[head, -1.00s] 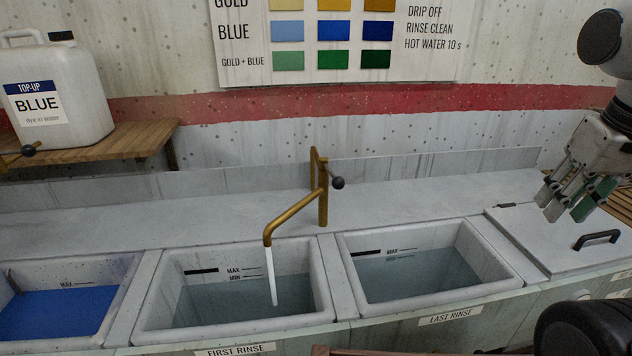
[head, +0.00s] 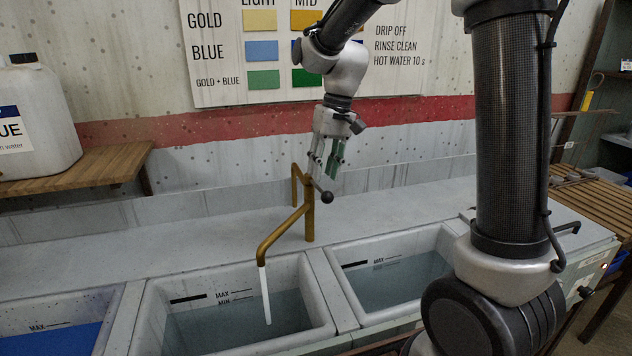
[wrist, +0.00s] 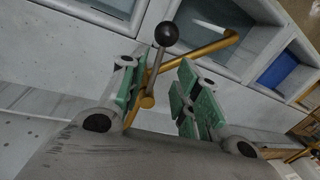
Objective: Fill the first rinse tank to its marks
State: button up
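The first rinse tank (head: 285,268) is a pale basin with MAX and MIN marks on its back wall. A white stream (head: 266,295) runs from the brass tap (head: 310,215) into it. Its water (head: 288,316) stands near the MIN mark; the exact level is hard to read. The tap's lever ends in a black ball knob (head: 327,197), also seen in the wrist view (wrist: 166,34). My gripper (head: 324,172) is open just above the tap. In the wrist view, the lever lies between its green-padded fingers (wrist: 160,98), closer to the left one.
The last rinse tank (head: 349,256) is right of the first, partly behind my arm. A blue dye tank (head: 58,341) is at the left. A white jug (head: 43,110) stands on a wooden shelf (head: 95,170). A colour chart (head: 230,60) hangs behind.

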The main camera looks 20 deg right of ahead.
aim_at(320, 190)
jog(key=shift+a+f, duration=0.15)
jog(key=shift+f, duration=0.75)
jog(key=shift+a+f, duration=0.1)
jog(key=shift+f, duration=0.8)
jog(key=shift+s, duration=0.1)
jog(key=shift+c, duration=0.5)
grip_shut()
